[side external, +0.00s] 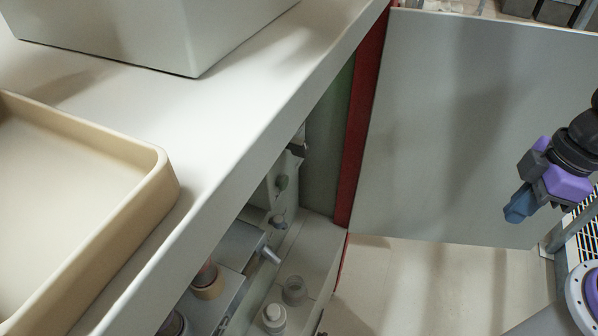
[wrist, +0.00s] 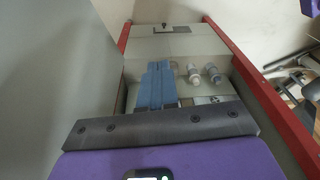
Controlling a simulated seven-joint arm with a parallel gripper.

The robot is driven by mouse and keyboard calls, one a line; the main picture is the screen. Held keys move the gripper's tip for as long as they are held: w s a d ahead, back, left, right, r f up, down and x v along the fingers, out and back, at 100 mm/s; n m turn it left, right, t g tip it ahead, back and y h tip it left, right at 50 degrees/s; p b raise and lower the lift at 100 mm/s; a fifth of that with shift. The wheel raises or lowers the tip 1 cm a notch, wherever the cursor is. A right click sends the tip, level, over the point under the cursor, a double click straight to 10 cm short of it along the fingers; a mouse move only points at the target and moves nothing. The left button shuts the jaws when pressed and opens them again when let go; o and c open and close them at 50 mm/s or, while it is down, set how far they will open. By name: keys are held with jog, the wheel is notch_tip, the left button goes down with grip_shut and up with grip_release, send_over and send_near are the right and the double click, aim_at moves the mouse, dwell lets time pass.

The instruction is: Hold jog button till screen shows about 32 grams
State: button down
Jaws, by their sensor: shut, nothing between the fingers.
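My gripper (side external: 518,206) is at the right of the side view, with its blue fingers pointing down and left in front of a grey panel. It is well apart from the machine fittings at lower middle. In the wrist view the blue fingers (wrist: 157,84) lie side by side, closed and empty. Beyond them is a grey surface with a pale round fitting (wrist: 194,74) and a second pale fitting (wrist: 214,73). I cannot tell whether either is the jog button. No screen or gram reading is legible in either view.
The grey panel (side external: 450,120) stands upright beside a red edge (side external: 365,115). A white counter (side external: 240,95) holds a beige tray (side external: 165,185) and a grey box (side external: 140,35). Under the counter are a pale cap (side external: 274,318) and other fittings. Red rails flank the wrist view.

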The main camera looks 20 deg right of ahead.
jog(key=w+a+f+m+t+y, duration=0.1)
jog(key=w+a+f+m+y, duration=0.15)
jog(key=w+a, duration=0.3)
jog(key=w+a+f+m+t+y, duration=0.2)
jog(key=w+a+f+m, duration=0.2)
jog(key=a, duration=0.3)
jog(key=m+t+y, duration=0.7)
jog(key=m+t, duration=0.2)
jog(key=m, duration=0.4)
send_near(288, 180)
jog(key=v, duration=0.7)
jog(key=shift+r, duration=0.15)
jog(key=x, duration=1.3)
jog(key=shift+w+a+f, duration=0.25)
jog(key=shift+w, duration=0.1)
